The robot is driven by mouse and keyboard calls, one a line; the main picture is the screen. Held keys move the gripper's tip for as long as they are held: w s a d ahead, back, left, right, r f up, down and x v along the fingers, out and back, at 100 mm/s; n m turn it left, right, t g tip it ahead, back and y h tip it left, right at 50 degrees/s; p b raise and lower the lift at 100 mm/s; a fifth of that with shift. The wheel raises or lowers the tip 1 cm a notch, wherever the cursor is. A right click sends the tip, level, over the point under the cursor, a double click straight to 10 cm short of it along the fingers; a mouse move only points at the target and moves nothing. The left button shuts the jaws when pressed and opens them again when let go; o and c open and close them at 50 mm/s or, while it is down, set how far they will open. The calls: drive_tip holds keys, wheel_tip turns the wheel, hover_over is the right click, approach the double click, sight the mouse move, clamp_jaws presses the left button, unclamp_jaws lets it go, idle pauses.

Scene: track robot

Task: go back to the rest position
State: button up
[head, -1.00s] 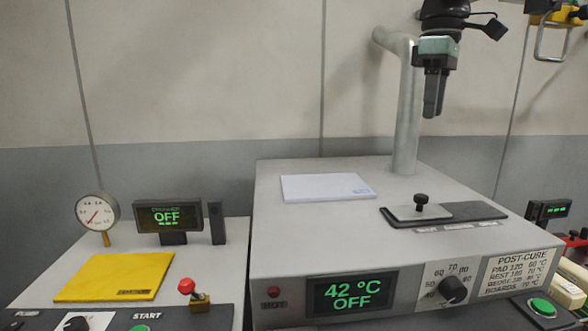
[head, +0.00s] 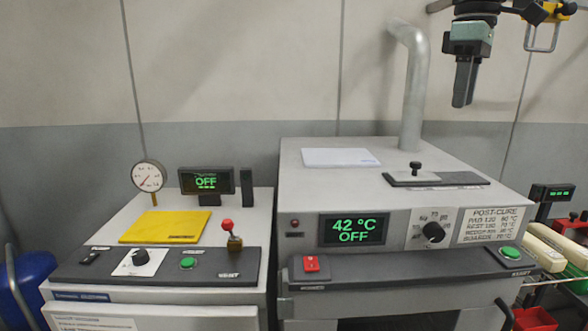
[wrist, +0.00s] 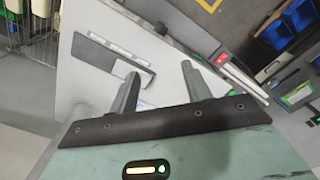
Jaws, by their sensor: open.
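My gripper (head: 464,84) hangs at the upper right of the head view, fingers pointing down, in the air above the right side of the oven-like machine (head: 300,160). In the wrist view my gripper (wrist: 160,85) shows two fingers spread apart with nothing between them. Below them in that view lies the light machine top, with its dark plate and pale tab (wrist: 125,75). The gripper touches nothing that I can see.
The machine's display reads 42 °C OFF (head: 354,230). A grey pipe (head: 414,90) rises behind its top, left of my gripper. A black-knobbed slider (head: 416,170) and white sheet (head: 340,157) lie on top. A second machine with a yellow pad (head: 165,227) stands left.

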drive_tip(key=s+a+f+b, duration=0.2)
drive_tip(key=s+a+f, duration=0.3)
drive_tip(key=a+f, duration=0.3)
drive_tip(key=s+a+f+b, duration=0.2)
drive_tip(key=s+a+f, duration=0.35)
drive_tip(key=f, duration=0.45)
drive_tip(key=s+a+f+m+b, duration=0.1)
drive_tip(key=s+a+f+b, duration=0.1)
drive_tip(key=s+f, duration=1.6)
drive_tip(key=shift+s+f+m+y+b, duration=0.35)
drive_tip(key=shift+s+b, duration=0.15)
drive_tip(key=shift+s, duration=0.45)
